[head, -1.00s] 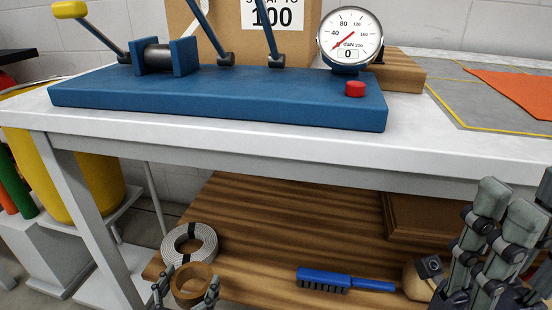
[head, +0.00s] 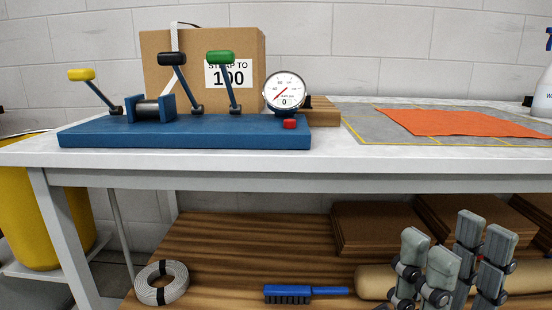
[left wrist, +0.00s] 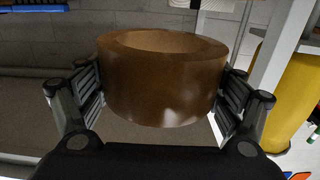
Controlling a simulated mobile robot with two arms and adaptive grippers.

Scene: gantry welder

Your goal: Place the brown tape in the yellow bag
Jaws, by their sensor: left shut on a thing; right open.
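The brown tape (left wrist: 162,85), a wide roll, sits between the fingers of my left gripper (left wrist: 163,92) in the left wrist view. The pads press on both its sides and the roll's opening faces up. The left gripper and the tape are out of the head view. A tall yellow rounded thing (head: 52,225) stands left of the bench on a pale stand; I cannot tell for sure whether it is the yellow bag. Yellow also shows at the right of the left wrist view (left wrist: 283,85). My right gripper (head: 453,262) is open and empty in front of the lower shelf.
The bench (head: 200,168) carries a blue strapping device (head: 190,132), a box (head: 160,65) and an orange sheet (head: 460,122). The wooden shelf (head: 240,245) holds a grey-white roll (head: 145,285), a blue brush (head: 290,294) and brown boxes (head: 375,225). A bench leg (head: 65,235) stands beside the yellow thing.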

